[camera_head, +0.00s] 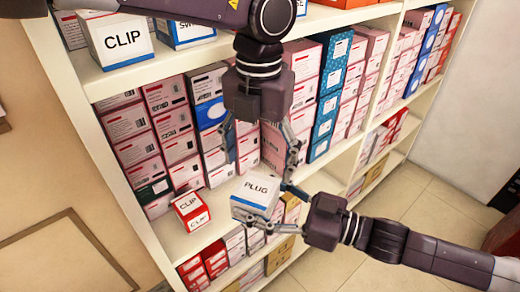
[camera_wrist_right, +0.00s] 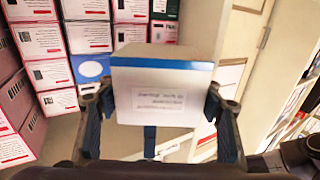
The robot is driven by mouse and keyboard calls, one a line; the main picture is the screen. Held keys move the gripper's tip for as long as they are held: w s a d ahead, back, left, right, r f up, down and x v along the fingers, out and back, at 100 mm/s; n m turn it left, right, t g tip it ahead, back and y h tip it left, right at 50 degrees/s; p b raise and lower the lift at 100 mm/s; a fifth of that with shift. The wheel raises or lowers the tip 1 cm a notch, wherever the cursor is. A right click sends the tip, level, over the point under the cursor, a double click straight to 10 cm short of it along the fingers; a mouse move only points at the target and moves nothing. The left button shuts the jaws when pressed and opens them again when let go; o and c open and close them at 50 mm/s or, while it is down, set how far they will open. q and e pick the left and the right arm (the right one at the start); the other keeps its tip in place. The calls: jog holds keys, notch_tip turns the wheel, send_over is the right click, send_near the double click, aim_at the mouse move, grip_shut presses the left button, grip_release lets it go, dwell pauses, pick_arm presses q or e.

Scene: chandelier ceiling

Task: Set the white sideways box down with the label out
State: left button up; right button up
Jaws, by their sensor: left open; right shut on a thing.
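The white box marked PLUG (camera_head: 257,188), with a blue stripe, is held at the front of the middle shelf (camera_head: 228,208). Its PLUG label faces my head camera. In the right wrist view the box (camera_wrist_right: 155,103) shows a white face with small inverted print and a blue edge. My right gripper (camera_head: 270,207) is shut on the box, with a finger on either side; it also shows in the right wrist view (camera_wrist_right: 155,112). My left gripper (camera_head: 260,165) is open and empty, its fingers spread just above and behind the box. Whether the box touches the shelf is hard to tell.
A red CLIP box (camera_head: 190,211) stands left of the held box. Stacked pink and white boxes (camera_head: 130,122) fill the shelf behind, with blue boxes (camera_head: 328,95) at right. A white CLIP box (camera_head: 120,42) is on the upper shelf. Open shelf lies right of the held box.

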aim_at(259, 184)
pick_arm(q)
notch_tip(259, 184, down, 9)
jog(key=shift+f, duration=0.2)
dwell(0.3)
jog(key=c, duration=1.3)
jog(key=shift+c, duration=0.2)
pick_arm(e)
jog(key=o, duration=1.3)
